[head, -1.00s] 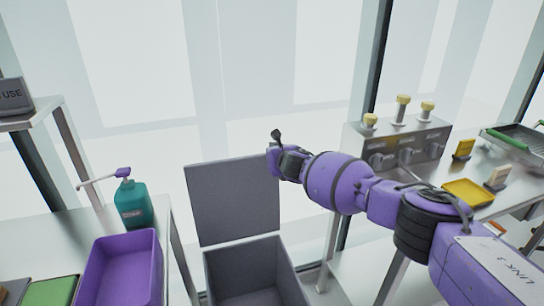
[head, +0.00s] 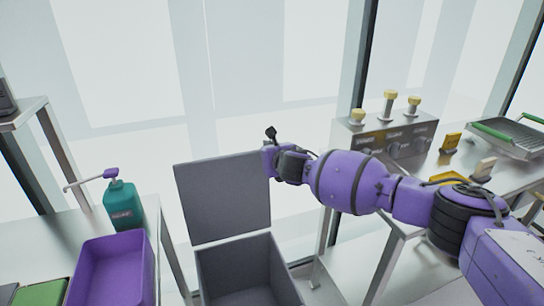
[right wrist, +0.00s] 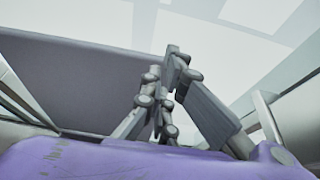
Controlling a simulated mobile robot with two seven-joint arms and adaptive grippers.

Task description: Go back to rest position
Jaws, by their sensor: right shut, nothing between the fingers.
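My right arm (head: 345,182) reaches in from the right, and my right gripper (head: 270,133) is at its far end, beside the upper right edge of the grey bin's raised lid (head: 222,200). In the right wrist view the gripper's fingers (right wrist: 172,55) are shut with nothing between them, and the grey lid (right wrist: 80,75) shows behind them. The grey bin (head: 245,280) stands open on the floor below, its lid upright. I cannot tell whether the gripper touches the lid. My left gripper is not in view.
At left, a table holds a purple tub (head: 112,268), a teal soap bottle (head: 122,205) and a green item (head: 42,291). At right, a steel counter carries a grey unit with yellow-topped knobs (head: 388,138) and a green-handled tray (head: 510,137). Glass panels stand behind.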

